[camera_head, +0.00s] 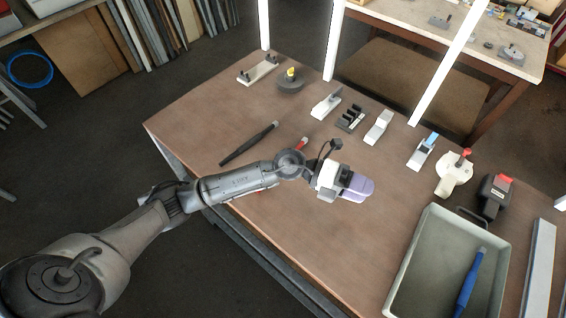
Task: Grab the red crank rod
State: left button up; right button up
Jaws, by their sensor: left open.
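The red crank rod (303,143) lies on the brown workbench (215,107), mostly hidden under my left arm. Its one end shows just above the arm, and a small bit of red shows below the arm. My left gripper (362,188) is open, with purple fingers, over the bench to the right of the rod. I see nothing between its fingers, and it is apart from the rod in the picture. My right gripper is not in view.
A black rod (249,144) lies left of the red one. A grey tray (409,262) holds a blue rod (468,286) at right. Several small fixtures, such as a black slotted block (350,118), line the back edge. White posts (332,40) rise behind the bench.

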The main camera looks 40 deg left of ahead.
pick_arm(q)
jog(key=w+a+f+g+y, duration=0.2)
jog(key=a+y, duration=0.4)
jog(key=a, duration=0.3)
jog(key=w+a+f+g+y+p, duration=0.1)
jog(key=a+f+g+y, duration=0.1)
jog(key=a+y, duration=0.45)
jog(key=w+a+f+g+y, duration=0.15)
jog(key=a+y, duration=0.25)
jog(key=a, duration=0.7)
jog(key=f, duration=0.5)
jog(key=shift+d+f+p, duration=0.3)
jog(key=shift+p, duration=0.1)
jog(key=shift+f, duration=0.75)
notch_tip(320, 180, down, 4)
jog(key=shift+s+d+r+p, duration=0.1)
jog(key=shift+r+p, duration=0.05)
jog(key=shift+p, duration=0.7)
jog(key=shift+f, duration=0.75)
jog(key=shift+c, duration=0.5)
grip_shut()
